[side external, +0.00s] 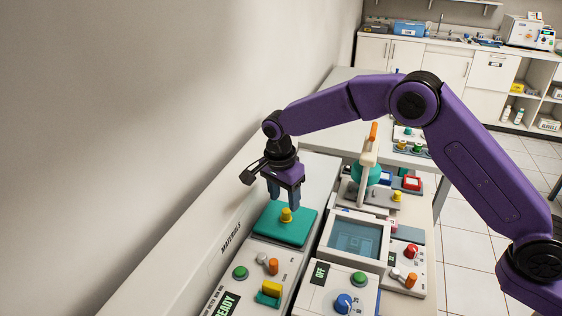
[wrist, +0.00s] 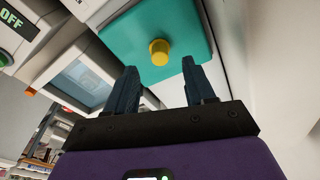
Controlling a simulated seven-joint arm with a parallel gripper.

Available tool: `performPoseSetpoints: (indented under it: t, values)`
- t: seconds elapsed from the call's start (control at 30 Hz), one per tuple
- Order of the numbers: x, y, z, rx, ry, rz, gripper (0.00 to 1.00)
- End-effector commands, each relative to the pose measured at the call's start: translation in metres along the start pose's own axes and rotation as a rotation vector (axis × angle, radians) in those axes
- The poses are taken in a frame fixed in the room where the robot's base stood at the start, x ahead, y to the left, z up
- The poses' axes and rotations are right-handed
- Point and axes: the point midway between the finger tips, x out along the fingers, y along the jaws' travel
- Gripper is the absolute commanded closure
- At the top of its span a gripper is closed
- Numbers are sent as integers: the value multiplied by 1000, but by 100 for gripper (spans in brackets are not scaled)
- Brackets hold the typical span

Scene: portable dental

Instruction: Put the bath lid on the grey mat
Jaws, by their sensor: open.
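The bath lid appears to be the teal square plate (side external: 272,229) with a yellow knob (side external: 286,215). It lies flat on the long pale unit by the wall, and the wrist view shows the lid (wrist: 190,25) and knob (wrist: 159,52) too. My gripper (side external: 284,202) is open and points down just above the knob. In the wrist view the knob shows between and beyond the open fingertips (wrist: 159,68), with nothing held. The bath (side external: 357,238), uncovered with blue liquid, stands to the right. I cannot tell for sure which surface is the grey mat.
A control panel with a green button (side external: 240,272), an orange-tipped lever (side external: 272,265) and a yellow block (side external: 271,288) lies in front of the lid. A teal-and-cream upright device (side external: 367,170) stands behind the bath. The wall (side external: 180,110) runs close along the left.

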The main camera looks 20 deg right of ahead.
Motion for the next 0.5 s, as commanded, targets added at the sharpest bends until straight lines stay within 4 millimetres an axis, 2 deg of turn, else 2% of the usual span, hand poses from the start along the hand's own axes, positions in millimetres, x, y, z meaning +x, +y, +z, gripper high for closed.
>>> performPoseSetpoints:
  t: [0.03, 0.3, 0.5]
  values:
    - [-13, -1, 1, -1, -1, -5, 46]
    - [-70, -1, 0, 1, 0, -6, 46]
    - [-104, 0, 0, 0, 0, -3, 46]
